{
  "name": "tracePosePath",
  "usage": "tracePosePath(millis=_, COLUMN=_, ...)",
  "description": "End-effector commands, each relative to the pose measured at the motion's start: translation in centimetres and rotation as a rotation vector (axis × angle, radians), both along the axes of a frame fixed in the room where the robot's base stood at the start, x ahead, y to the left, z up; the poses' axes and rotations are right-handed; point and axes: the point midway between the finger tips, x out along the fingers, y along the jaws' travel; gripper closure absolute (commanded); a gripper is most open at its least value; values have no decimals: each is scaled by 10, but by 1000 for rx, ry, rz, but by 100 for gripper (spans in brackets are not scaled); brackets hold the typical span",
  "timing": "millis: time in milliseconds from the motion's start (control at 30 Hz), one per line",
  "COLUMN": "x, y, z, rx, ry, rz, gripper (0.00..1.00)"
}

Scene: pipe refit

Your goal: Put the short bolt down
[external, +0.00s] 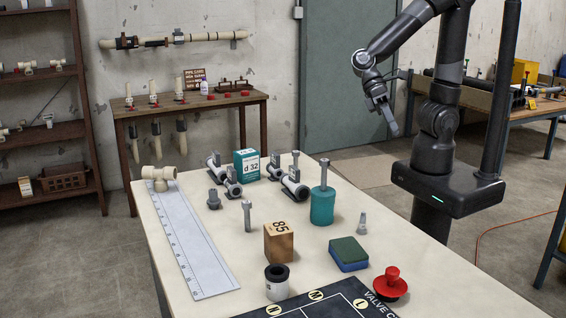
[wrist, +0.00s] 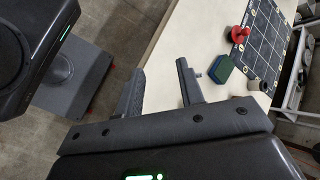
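A small grey bolt (external: 362,224) stands head-down near the right edge of the table, beside the green and blue sponge. It looks like the short bolt. A small light tip (wrist: 199,75) by the right finger in the wrist view may be the same bolt, mostly hidden. My gripper (external: 388,122) is raised beyond the table's right edge, well apart from the bolt. In the wrist view my gripper's fingers (wrist: 161,84) are spread with nothing between them.
Bare tabletop surrounds the small bolt.

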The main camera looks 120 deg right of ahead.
Motion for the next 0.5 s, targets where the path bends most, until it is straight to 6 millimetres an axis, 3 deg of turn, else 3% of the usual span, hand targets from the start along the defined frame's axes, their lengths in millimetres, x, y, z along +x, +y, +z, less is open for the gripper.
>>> tracePosePath(millis=200, x=-29, y=-28, z=21, rx=-333, ry=-278, rz=219, gripper=65)
tracePosePath(millis=500, x=-45, y=-71, z=64, rx=-740, ry=-626, rz=431, gripper=65)
